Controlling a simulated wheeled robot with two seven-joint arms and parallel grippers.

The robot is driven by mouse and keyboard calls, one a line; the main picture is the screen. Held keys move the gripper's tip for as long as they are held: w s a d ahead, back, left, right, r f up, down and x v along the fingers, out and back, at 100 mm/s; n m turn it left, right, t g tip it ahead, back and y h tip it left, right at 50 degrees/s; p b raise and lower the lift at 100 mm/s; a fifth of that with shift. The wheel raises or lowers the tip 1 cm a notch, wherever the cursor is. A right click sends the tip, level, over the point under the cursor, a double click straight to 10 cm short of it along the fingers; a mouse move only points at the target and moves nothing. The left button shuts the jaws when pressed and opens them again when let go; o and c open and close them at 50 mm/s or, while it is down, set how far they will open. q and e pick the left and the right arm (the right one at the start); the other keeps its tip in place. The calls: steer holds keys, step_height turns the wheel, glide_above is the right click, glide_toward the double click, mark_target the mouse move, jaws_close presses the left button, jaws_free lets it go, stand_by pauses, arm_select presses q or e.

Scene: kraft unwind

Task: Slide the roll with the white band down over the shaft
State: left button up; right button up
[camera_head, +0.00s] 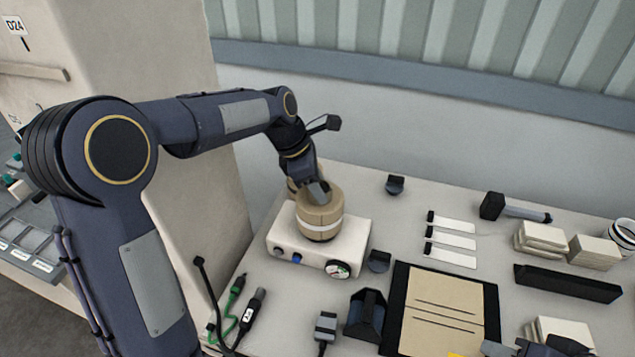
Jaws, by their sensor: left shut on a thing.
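The kraft roll with the white band (320,214) is upright over the white unit (350,238) in the head view. My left gripper (317,190) comes down on the roll from above and is shut on it. The shaft is hidden, and I cannot tell how far the roll is around it or whether the roll touches the unit's top. Dark parts at the bottom right edge look like my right gripper (525,348), cut off by the frame, and its jaws cannot be made out.
A dial (338,269) and knobs are on the unit's front. A dark block (378,261) stands close to its right. Cables with plugs (254,312) lie in front. A brown-topped mat (440,312), white strips (450,240) and a mallet-like tool (513,207) lie to the right.

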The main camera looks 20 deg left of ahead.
arm_select(q)
steer(key=shift+f, duration=0.65)
stand_by(1.1)
steer(key=o, duration=1.1)
